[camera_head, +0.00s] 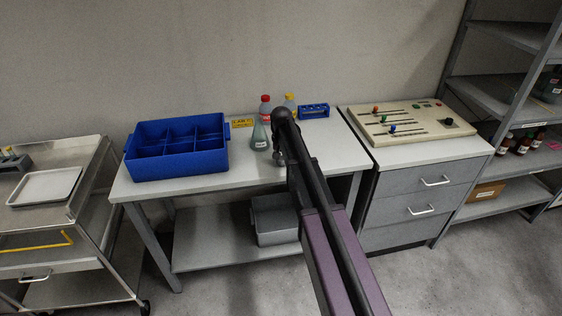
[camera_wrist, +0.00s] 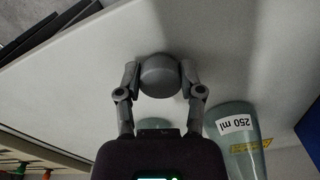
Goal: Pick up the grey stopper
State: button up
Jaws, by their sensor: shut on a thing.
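The grey stopper (camera_wrist: 160,72) is a short rounded cylinder. In the wrist view it sits between the two fingertips of my gripper (camera_wrist: 159,80), which is shut on it. The white bench top is behind it; I cannot tell whether it touches the bench. In the head view my gripper (camera_head: 280,158) is over the right part of the white bench (camera_head: 240,181), largely hidden by my arm, and the stopper cannot be made out. A greenish conical flask (camera_head: 260,138) stands just left of my gripper; its 250 ml label shows in the wrist view (camera_wrist: 236,124).
A blue divided bin (camera_head: 177,170) stands at left on the bench. Red-capped (camera_head: 265,108) and yellow-capped (camera_head: 289,102) bottles, a yellow sign (camera_head: 242,123) and a blue rack (camera_head: 314,111) stand behind. A control panel (camera_head: 411,122) is on the drawer cabinet at right.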

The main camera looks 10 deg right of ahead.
jog(key=shift+r, duration=0.1)
notch_tip(320, 180, up, 3)
jog(key=p, duration=0.3)
jog(key=shift+r, duration=0.1)
jog(key=s+a+r+p, duration=0.1)
jog(key=s+a+p, duration=0.1)
jog(key=s, duration=1.4)
jog(key=shift+r, duration=0.3)
jog(key=shift+w, duration=0.1)
